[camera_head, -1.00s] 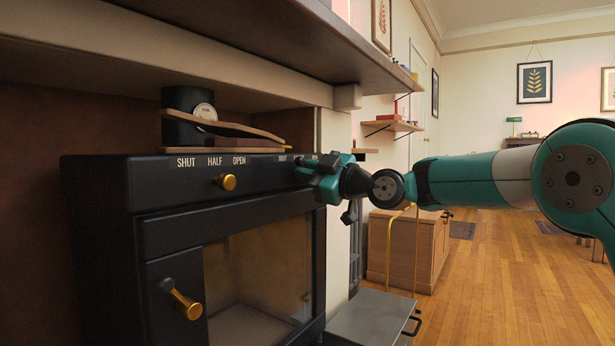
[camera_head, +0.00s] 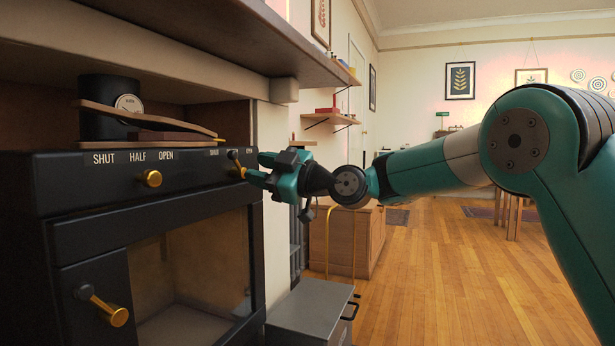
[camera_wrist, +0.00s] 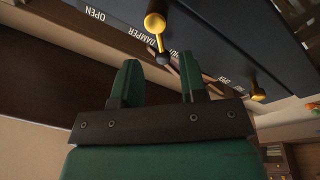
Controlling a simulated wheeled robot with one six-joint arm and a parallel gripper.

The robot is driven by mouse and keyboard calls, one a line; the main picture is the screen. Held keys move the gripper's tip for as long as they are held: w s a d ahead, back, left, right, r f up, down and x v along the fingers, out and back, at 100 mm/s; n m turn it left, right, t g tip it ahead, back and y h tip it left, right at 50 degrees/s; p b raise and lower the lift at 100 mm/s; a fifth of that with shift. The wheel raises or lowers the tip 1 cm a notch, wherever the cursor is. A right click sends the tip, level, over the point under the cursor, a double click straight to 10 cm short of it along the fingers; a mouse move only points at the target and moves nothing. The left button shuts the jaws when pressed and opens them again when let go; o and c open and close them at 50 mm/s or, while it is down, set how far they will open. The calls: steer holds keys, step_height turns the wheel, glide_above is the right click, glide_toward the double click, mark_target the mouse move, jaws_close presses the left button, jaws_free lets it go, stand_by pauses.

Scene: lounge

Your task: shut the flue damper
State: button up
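The black stove (camera_head: 180,215) fills the left of the head view. A brass knob on a dark stem (camera_head: 240,170) sits at the right of its top panel; in the wrist view this knob (camera_wrist: 155,22) is beside the word DAMPER, between small SHUT and OPEN labels. My gripper (camera_head: 256,168) is just right of this knob in the head view. In the wrist view my two fingers (camera_wrist: 158,75) are apart and empty, with the knob ahead of the gap between them. I cannot tell whether they touch it.
Another brass knob (camera_head: 151,179) sits under SHUT, HALF and OPEN labels, and shows in the wrist view (camera_wrist: 258,95). A brass door handle (camera_head: 105,305) sticks out below. The mantel shelf (camera_head: 200,35) overhangs the stove. A grey box (camera_head: 308,310) stands at its right. Wood floor is open further right.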

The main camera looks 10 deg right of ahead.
steer(key=v, duration=1.2)
steer(key=shift+p, duration=0.35)
steer(key=shift+s, duration=0.1)
steer(key=s+a+f+m+g+h+p, duration=0.1)
steer(key=s+a+m+g+h+p, duration=0.25)
steer(key=s, duration=0.45)
steer(key=s+a+f+m+g+h+p, duration=0.2)
steer(key=s+g+p, duration=0.15)
steer(key=s, duration=0.35)
steer(key=s+d+f+m+g+h+p, duration=0.2)
steer(key=s+d+m+h+p, duration=0.15)
steer(key=s, duration=0.55)
steer(key=s+d+f+m+g+h+p, duration=0.2)
steer(key=s+d+m+h, duration=0.15)
steer(key=s, duration=0.55)
step_height(320, 180, up, 37)
steer(key=w+p, duration=0.1)
steer(key=p, duration=3.5)
steer(key=shift+y+p, duration=0.35)
steer(key=shift+p, duration=0.05)
